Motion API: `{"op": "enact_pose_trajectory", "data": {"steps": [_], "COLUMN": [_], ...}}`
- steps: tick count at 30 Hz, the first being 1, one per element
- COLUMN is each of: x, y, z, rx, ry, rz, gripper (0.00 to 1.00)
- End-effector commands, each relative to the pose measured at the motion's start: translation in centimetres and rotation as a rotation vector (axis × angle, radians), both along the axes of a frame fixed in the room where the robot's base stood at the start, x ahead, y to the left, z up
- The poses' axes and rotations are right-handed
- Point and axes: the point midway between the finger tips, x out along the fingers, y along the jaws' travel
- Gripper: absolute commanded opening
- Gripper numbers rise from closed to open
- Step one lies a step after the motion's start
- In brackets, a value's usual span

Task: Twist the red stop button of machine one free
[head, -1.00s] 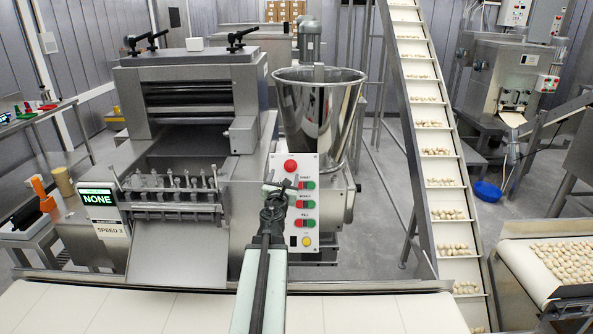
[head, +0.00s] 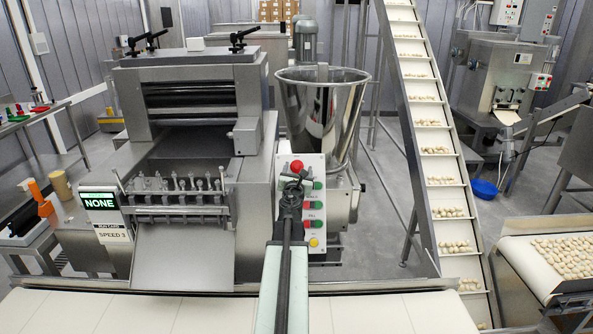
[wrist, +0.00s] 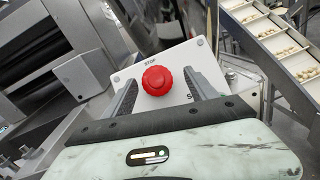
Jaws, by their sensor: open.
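The red stop button (head: 296,166) is at the top of the white control panel (head: 314,235) on the front of the machine with the steel hopper. In the wrist view the red button (wrist: 157,80) sits under the word STOP on the white plate. My gripper (wrist: 160,84) is open, with one finger on each side of the button in that view. In the head view my gripper (head: 295,178) is just below the button and covers part of the panel. I cannot tell whether the fingers touch the button.
A white belt (head: 130,312) runs along the front. An inclined conveyor (head: 435,150) with pasta rises at the right.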

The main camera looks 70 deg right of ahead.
Motion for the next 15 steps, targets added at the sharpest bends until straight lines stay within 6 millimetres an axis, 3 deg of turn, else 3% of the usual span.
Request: {"op": "enact_pose_trajectory", "data": {"steps": [11, 15], "x": [0.61, 0.6], "y": [-0.65, -0.66], "z": [0.0, 0.0], "rx": [0.0, 0.0], "ry": [0.0, 0.0], "rz": [0.007, 0.007], "gripper": [0.66, 0.27]}}
